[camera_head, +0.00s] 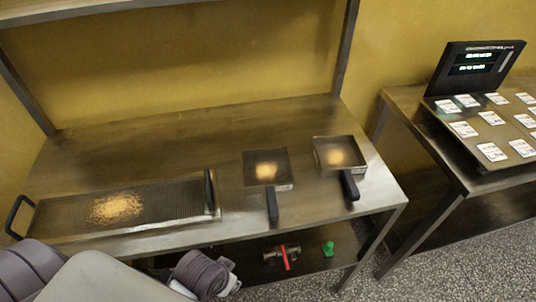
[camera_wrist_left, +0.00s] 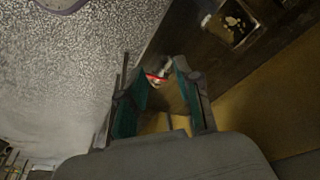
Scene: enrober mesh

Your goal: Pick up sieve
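Two square, shallow pans with black handles stand on the right half of the metal table, and I cannot tell which is the sieve. The left one (camera_head: 283,186) and the right one (camera_head: 325,144) each hold a tan powder patch, with handles towards the front. A long mesh tray (camera_head: 170,196) with upright black end handles and tan crumbs lies to the left. My left arm is at the lower left of the head view. My right gripper is out of view.
The metal table (camera_head: 120,155) has free room at the back. On its lower shelf are a valve-like part with a red lever (camera_head: 285,258) and a green object (camera_head: 328,249). A second table at right bears a black display (camera_head: 476,66) and several white cards.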

